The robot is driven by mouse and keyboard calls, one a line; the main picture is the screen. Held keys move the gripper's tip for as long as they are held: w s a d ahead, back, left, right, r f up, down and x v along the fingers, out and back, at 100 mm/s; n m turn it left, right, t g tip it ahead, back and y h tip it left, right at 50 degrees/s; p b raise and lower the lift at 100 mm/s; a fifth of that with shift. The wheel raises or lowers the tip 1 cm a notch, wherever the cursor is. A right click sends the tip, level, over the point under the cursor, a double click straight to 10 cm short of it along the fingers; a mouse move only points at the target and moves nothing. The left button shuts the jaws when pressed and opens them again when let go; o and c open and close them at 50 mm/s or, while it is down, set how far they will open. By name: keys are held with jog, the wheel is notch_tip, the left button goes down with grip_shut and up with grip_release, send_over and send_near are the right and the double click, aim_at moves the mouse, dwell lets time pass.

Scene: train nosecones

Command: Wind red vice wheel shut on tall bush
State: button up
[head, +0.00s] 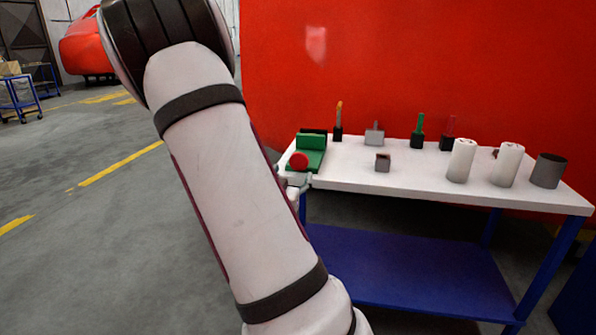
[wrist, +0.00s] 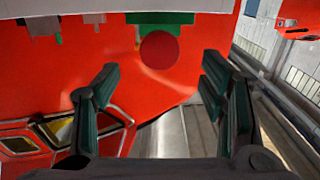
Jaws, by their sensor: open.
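The green vice (head: 312,150) stands at the left end of the white table, with its round red wheel (head: 299,160) on the near side. In the wrist view the red wheel (wrist: 160,49) is ahead, centred between the fingers, below a strip of the green vice (wrist: 160,18). My gripper (wrist: 159,74) is open and empty, its two dark fingers apart and not visibly touching the wheel. In the head view my gripper (head: 294,184) is mostly hidden behind my arm, just in front of the wheel. I cannot tell which thing is the tall bush, or whether one sits in the jaws.
The white table (head: 425,178) also carries a small grey-brown block (head: 382,162), a dark grey cylinder (head: 549,170), two white rolls (head: 462,160), and tools in dark holders along the back (head: 417,138). A blue shelf (head: 405,268) is below. A red wall stands behind.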

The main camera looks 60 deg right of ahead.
aim_at(298, 164)
jog(key=b+x, duration=0.1)
jog(key=x, duration=0.8)
jog(key=shift+d, duration=0.15)
jog(key=c, duration=1.2)
